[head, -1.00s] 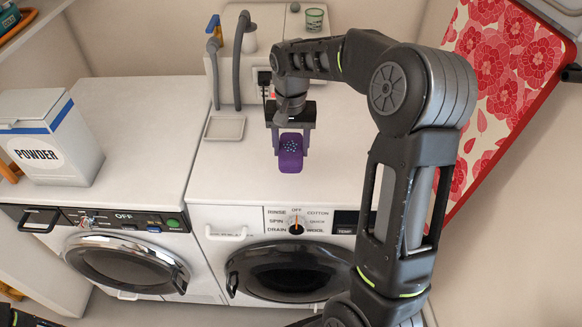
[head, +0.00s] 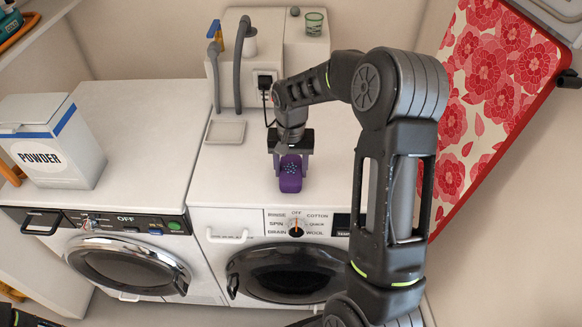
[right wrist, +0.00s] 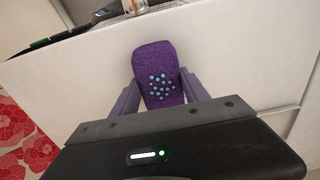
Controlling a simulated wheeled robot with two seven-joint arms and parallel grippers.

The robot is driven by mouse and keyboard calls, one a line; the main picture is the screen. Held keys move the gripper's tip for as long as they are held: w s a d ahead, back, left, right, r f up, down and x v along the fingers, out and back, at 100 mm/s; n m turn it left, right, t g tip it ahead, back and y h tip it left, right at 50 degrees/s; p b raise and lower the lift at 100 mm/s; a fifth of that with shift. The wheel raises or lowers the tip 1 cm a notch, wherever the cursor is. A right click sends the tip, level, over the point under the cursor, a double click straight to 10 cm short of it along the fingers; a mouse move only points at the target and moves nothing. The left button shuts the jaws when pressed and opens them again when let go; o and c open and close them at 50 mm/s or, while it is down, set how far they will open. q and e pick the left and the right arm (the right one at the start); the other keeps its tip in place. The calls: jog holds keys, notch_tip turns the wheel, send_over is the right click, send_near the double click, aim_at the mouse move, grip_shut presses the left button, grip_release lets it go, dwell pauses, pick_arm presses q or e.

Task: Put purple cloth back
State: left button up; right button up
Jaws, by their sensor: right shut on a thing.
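The purple cloth (head: 290,178), folded into a rounded block with pale blue dots, is over the white top of the right washing machine (head: 235,178), near its front. My right gripper (head: 291,167) points down with its fingers shut on the cloth's two sides. In the right wrist view the cloth (right wrist: 158,72) sits between the two purple-grey fingers (right wrist: 160,88). Whether its underside touches the machine top is unclear.
A shallow tray (head: 225,132) lies behind and left of the cloth. A powder box (head: 48,142) is left. A flowered board (head: 490,95) leans right.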

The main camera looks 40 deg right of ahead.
aim_at(291, 169)
jog(key=o, duration=1.2)
jog(key=shift+f, duration=0.1)
notch_tip(291, 169, up, 12)
jog(key=shift+r+b, duration=0.1)
jog(key=shift+b, duration=0.65)
